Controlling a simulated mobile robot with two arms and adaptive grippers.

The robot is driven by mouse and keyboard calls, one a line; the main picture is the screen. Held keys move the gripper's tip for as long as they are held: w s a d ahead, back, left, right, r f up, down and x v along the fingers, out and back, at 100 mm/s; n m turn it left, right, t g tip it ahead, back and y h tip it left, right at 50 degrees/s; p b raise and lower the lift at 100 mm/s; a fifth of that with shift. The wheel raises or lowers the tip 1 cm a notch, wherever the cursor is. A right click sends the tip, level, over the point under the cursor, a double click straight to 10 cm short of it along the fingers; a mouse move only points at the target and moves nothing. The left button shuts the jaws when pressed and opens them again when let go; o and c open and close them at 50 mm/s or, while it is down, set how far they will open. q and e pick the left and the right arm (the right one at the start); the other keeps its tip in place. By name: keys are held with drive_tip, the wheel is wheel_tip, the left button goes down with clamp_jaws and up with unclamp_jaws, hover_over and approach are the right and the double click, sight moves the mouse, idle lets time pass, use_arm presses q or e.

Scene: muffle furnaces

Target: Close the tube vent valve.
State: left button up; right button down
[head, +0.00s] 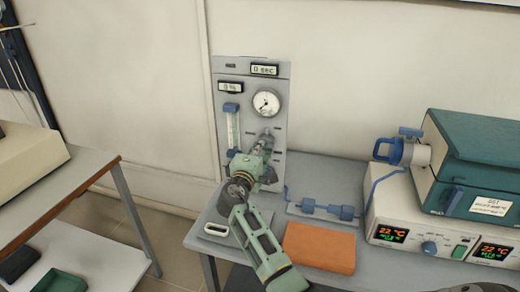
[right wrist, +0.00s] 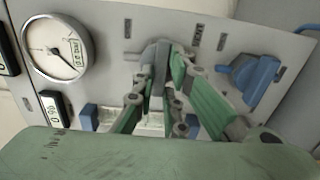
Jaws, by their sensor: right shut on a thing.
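A grey instrument panel (head: 280,78) stands upright on the bench against the wall. My right gripper (head: 267,137) is at the panel's lower half, below the round gauge. In the right wrist view the fingers of the right gripper (right wrist: 165,70) are closed around a small fitting on the panel. That fitting is mostly hidden, and I cannot tell its position. A "VENT" label (right wrist: 197,38) is close beside the fingers. A blue valve handle (right wrist: 258,77) sits apart from them, to the right. My left gripper is not in view.
The round gauge (head: 266,103) is above the gripper. A blue inline fitting (head: 325,208) and an orange block (head: 320,247) lie on the bench to the right. A teal tube furnace (head: 470,150) stands farther right.

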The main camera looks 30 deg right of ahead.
idle(0.3)
drive_tip(key=c, duration=1.8)
unclamp_jaws()
drive_tip(key=v, duration=1.2)
